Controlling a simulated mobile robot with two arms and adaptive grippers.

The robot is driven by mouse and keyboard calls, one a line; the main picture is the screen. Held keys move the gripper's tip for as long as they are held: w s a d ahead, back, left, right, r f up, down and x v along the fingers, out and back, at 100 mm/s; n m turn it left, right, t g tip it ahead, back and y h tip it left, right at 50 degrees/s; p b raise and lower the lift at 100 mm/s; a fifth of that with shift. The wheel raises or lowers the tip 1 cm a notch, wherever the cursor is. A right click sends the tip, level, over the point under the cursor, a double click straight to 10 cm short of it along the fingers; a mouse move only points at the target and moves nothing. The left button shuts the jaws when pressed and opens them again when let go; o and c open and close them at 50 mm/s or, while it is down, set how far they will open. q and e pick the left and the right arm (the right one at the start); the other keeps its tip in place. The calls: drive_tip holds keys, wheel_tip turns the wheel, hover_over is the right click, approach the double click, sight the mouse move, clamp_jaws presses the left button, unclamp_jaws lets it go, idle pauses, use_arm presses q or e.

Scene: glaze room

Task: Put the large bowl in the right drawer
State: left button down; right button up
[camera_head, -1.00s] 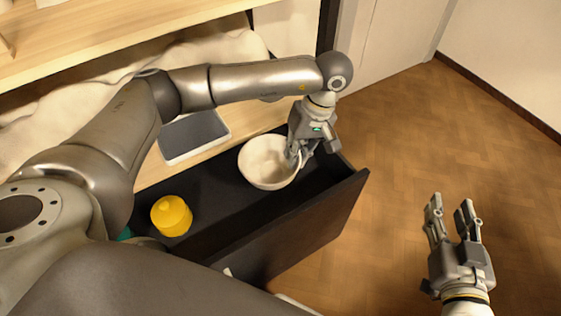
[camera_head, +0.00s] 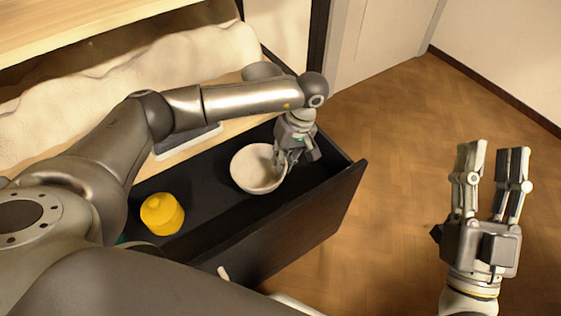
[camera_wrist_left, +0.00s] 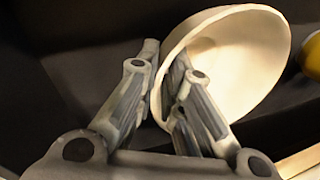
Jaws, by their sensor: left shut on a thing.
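The large bowl (camera_head: 254,167) is cream white and sits inside the open dark drawer (camera_head: 213,192), low between its walls. My left gripper (camera_head: 284,164) is shut on the bowl's right rim. In the left wrist view the bowl (camera_wrist_left: 240,62) looks tilted, its wall between the fingers (camera_wrist_left: 165,95). I cannot tell whether the bowl touches the drawer floor. My right gripper (camera_head: 495,165) is open and empty over the wooden floor at the right.
A grey tray (camera_head: 187,140) lies on the wooden top behind. The drawer's front panel (camera_head: 300,235) stands out over open floor (camera_head: 390,150).

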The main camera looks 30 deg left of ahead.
use_arm(q)
drive_tip(key=shift+w+a+f, duration=0.2)
drive_tip(key=shift+a+f, duration=0.25)
drive_tip(key=shift+f, duration=0.15)
drive_tip(key=c, duration=1.5)
unclamp_jaws()
drive_tip(key=shift+c, duration=0.2)
use_arm(e)
drive_tip(key=s+r+t, duration=0.1)
drive_tip(key=s+r+t+y, duration=0.1)
drive_tip(key=shift+s+d+r, duration=0.15)
drive_tip(key=shift+s+r, duration=0.1)
drive_tip(key=shift+r, duration=0.15)
use_arm(q)
drive_tip(key=shift+w+d+r, duration=0.1)
drive_tip(key=shift+r, duration=0.25)
drive_tip(key=p+v, duration=0.2)
drive_tip(key=v, duration=0.9)
drive_tip(key=shift+p, duration=0.35)
use_arm(e)
drive_tip(key=w+f+g+h, duration=0.1)
drive_tip(key=w+f+g, duration=0.1)
drive_tip(key=f+g, duration=0.2)
drive_tip(key=w+f+g+h, duration=0.2)
drive_tip(key=w+f+g, duration=0.1)
drive_tip(key=f, duration=0.5)
drive_tip(key=shift+w+d+f+g, duration=0.2)
drive_tip(key=shift+f+g, duration=0.15)
drive_tip(key=shift+g, duration=0.25)
